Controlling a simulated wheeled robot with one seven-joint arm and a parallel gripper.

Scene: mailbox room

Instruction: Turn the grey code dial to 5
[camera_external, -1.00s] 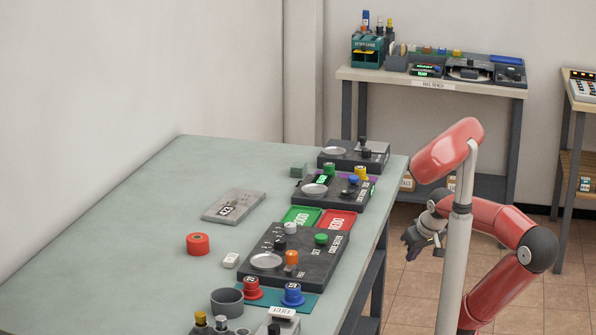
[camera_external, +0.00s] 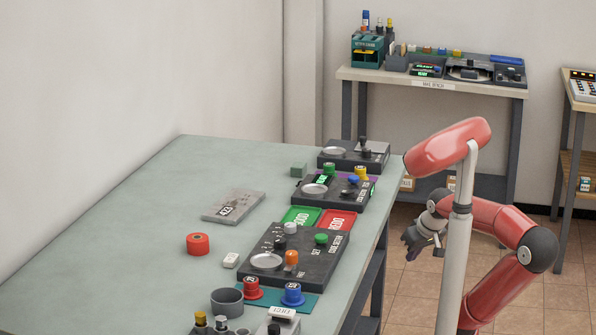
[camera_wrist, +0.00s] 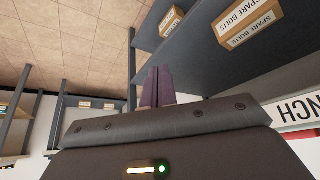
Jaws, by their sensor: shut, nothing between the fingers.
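The light grey dial (camera_external: 291,228) stands near the far edge of the dark code setter box (camera_external: 312,270) on the table. Its pointer and the digits around it are too small to read. A black knob (camera_external: 280,243), an orange knob (camera_external: 291,257) and a green button (camera_external: 321,239) are on the same box. My gripper (camera_external: 418,244) is off the table's right edge, over the floor, well apart from the dial. In the wrist view its fingers (camera_wrist: 155,88) are together and empty. The dial is not in the wrist view.
Red and green trays (camera_external: 336,221) lie just behind the box. Red and blue knobs (camera_external: 293,294) stand in front of it. A grey ring-like cup (camera_external: 227,302) and a red roll (camera_external: 198,244) are on the left. Another bench (camera_external: 430,82) stands at the back. The table's left part is clear.

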